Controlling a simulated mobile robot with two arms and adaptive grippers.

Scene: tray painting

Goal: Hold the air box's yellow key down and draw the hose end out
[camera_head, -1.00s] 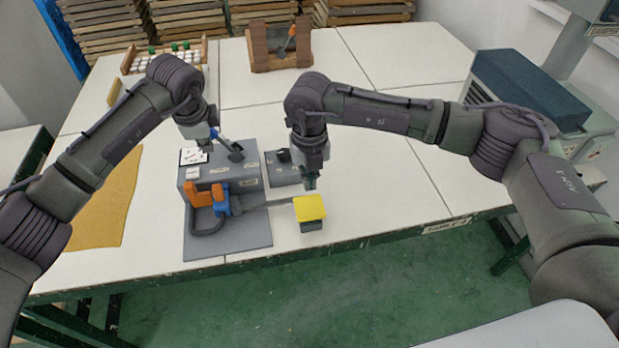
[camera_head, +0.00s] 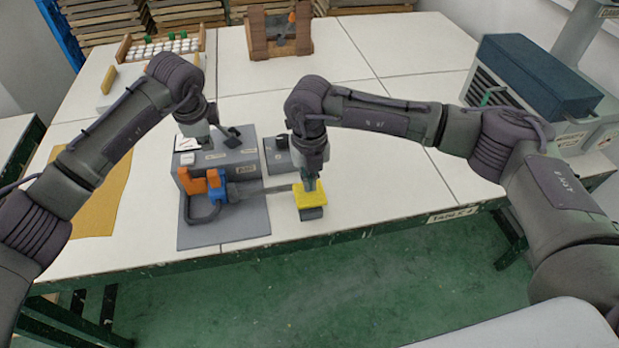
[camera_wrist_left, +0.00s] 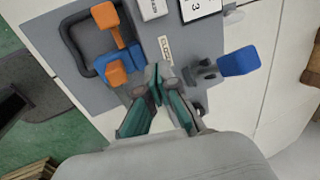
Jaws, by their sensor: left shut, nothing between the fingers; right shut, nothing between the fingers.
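The grey air box (camera_head: 245,172) stands on a grey base plate (camera_head: 240,230) near the table's front edge. Its yellow key (camera_head: 315,201) lies to the right on a dark block. My right gripper (camera_head: 310,185) is shut and empty, its tips on top of the key; how far down the key is I cannot tell. The dark hose (camera_head: 203,219) loops at the box's front beside a blue fitting (camera_head: 217,184) and orange parts (camera_head: 198,187). My left gripper (camera_wrist_left: 158,86) is shut and empty, above the box; the fitting also shows in the left wrist view (camera_wrist_left: 121,60).
A blue-ended lever (camera_wrist_left: 238,62) lies right of the left fingers in the left wrist view. A tan mat (camera_head: 92,200) lies to the left. A wooden stand (camera_head: 280,40) and a tray rack (camera_head: 165,46) are at the back. The table's middle right is clear.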

